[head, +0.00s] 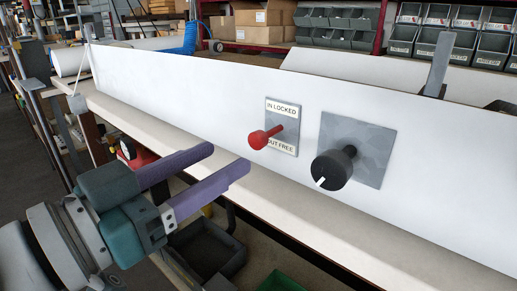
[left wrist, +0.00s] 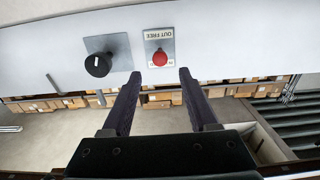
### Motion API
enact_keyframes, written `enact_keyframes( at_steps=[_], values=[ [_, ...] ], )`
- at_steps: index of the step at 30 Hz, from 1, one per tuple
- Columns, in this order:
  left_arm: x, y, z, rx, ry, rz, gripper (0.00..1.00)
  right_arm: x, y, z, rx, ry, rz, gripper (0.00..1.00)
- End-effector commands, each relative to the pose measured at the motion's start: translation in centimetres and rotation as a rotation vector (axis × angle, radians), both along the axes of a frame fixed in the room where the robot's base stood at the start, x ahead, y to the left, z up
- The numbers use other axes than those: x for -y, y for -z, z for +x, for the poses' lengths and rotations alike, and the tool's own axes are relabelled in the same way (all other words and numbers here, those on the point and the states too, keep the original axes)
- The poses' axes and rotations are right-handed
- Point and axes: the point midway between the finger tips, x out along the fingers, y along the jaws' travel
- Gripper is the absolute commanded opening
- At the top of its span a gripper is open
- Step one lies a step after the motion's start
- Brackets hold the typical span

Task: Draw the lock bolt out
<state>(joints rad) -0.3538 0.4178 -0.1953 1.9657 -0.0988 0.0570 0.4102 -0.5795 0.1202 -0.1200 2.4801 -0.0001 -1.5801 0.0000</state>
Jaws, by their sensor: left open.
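The lock bolt (head: 262,137) is a red rod with a round knob on a small plate (head: 282,110) marked "IN LOCKED" and "OUT FREE", fixed to a long white panel (head: 190,85). My left gripper (head: 230,165) is open and empty, to the left of the bolt and apart from it in the head view. In the left wrist view the red knob (left wrist: 160,58) lies ahead, between the directions of the two open fingers (left wrist: 158,80). How far the bolt sticks out is hard to tell. My right gripper is not in view.
A black knob (head: 333,168) with a white mark sits on a grey square plate (head: 372,140) right of the bolt. The pale bench top (head: 265,185) runs below the panel. A dark bin (head: 208,250) stands below the bench edge. Shelves with cardboard boxes (head: 258,18) are behind.

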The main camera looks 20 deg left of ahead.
Motion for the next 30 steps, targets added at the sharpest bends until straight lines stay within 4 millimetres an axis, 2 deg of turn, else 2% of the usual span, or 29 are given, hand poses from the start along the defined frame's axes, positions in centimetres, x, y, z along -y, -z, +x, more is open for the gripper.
enact_keyframes(
  at_steps=[4,10,25,28,30],
  values=[
    [-0.9,0.1,-2.4,-0.004,-0.001,0.001,0.60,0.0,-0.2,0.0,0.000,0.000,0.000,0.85],
    [-1.5,0.0,-4.0,-0.001,0.000,0.000,0.60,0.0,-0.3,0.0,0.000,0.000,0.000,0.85],
    [-1.5,-0.1,-4.2,-0.001,-0.001,0.000,0.60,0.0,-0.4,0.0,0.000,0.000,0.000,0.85],
    [-1.7,-0.7,-4.0,-0.031,-0.022,0.011,0.60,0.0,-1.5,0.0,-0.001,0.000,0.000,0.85],
    [-1.9,-1.5,-3.9,-0.092,-0.059,0.033,0.60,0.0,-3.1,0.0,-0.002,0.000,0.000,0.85]
  ],
)
